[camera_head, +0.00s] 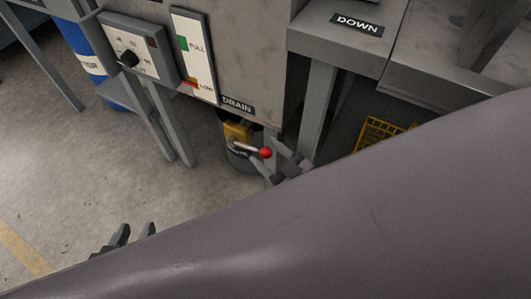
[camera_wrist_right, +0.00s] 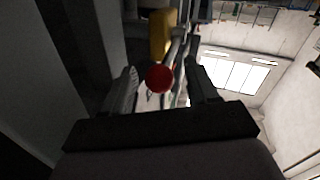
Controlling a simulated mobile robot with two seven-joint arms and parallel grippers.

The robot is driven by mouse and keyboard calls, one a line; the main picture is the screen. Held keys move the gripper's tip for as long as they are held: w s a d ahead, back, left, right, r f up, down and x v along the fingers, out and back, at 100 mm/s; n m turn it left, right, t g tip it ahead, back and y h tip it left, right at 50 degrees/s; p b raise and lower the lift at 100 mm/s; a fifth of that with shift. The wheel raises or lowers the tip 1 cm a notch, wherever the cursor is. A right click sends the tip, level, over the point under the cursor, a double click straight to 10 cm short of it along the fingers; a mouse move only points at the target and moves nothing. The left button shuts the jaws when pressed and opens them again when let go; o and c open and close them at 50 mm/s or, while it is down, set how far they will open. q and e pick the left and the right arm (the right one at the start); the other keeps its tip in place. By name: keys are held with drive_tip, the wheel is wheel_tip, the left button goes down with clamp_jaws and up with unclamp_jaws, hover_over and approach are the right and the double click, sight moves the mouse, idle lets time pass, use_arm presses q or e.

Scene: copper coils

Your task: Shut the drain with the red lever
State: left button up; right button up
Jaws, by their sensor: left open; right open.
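The drain lever is a thin metal handle with a red ball knob (camera_head: 265,152), below the DRAIN label (camera_head: 237,105) in the head view. It comes out of a yellow valve body (camera_head: 238,132). My right gripper (camera_head: 275,163) is open beside the knob, its wrist partly hidden behind my large grey arm link. In the right wrist view the red knob (camera_wrist_right: 159,78) lies between the two open fingers (camera_wrist_right: 163,85); I cannot tell whether either finger touches it. My left gripper (camera_head: 133,236) is open and empty at the lower left, mostly hidden by the arm link.
A grey tank with a FULL/LOW gauge (camera_head: 193,55) and a dial box (camera_head: 140,50) stands above the drain on metal legs. A blue drum (camera_head: 82,50) stands at the upper left. A DOWN-labelled ledge (camera_head: 322,33) is at the right. The concrete floor at left is clear.

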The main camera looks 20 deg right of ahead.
drive_tip(key=shift+w+a, duration=0.2)
drive_tip(key=shift+w, duration=0.3)
drive_tip(key=shift+c, duration=0.3)
